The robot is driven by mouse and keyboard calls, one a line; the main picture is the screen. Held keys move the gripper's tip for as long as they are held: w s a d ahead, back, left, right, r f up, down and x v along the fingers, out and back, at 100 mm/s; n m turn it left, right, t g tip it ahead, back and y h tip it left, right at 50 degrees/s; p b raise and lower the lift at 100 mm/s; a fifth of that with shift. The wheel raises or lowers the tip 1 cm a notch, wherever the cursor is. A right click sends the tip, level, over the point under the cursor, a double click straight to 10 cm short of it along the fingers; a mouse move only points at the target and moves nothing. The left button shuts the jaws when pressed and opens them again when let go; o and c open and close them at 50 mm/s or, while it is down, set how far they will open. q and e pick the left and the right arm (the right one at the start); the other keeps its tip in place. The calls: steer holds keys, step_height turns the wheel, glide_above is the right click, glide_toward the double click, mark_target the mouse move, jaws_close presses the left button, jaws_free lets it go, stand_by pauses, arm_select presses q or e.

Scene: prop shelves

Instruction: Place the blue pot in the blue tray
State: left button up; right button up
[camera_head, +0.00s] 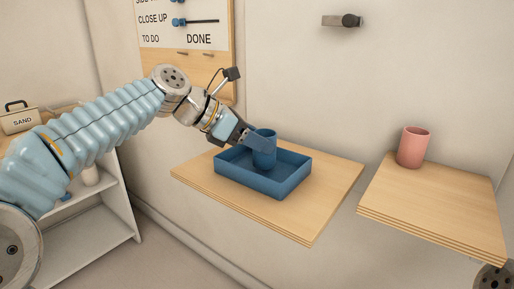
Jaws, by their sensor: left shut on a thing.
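The blue pot (264,151) is a dark blue cylinder, upright, within the outline of the blue tray (262,188). The tray is a shallow rectangular box on the middle wooden shelf. My left gripper (248,141) comes in from the upper left and is shut on the pot at its left side. The front wall of the tray is below the pot, and I cannot tell whether the pot's base touches the tray floor.
A pink cup (413,147) stands on a separate wooden shelf (430,200) at the right. The middle shelf (308,218) has bare wood around the tray. A white shelf unit (95,225) with a sand box (20,119) is at the left. A board (190,45) hangs on the wall.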

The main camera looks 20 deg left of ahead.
arm_select(q)
steer(key=shift+d+f, duration=0.1)
steer(key=shift+f, duration=0.55)
steer(key=shift+s, duration=0.1)
steer(key=o, duration=1.3)
steer(key=shift+f, duration=0.1)
steer(key=shift+r, duration=0.2)
steer(key=p+v, duration=0.1)
steer(key=v, duration=1.1)
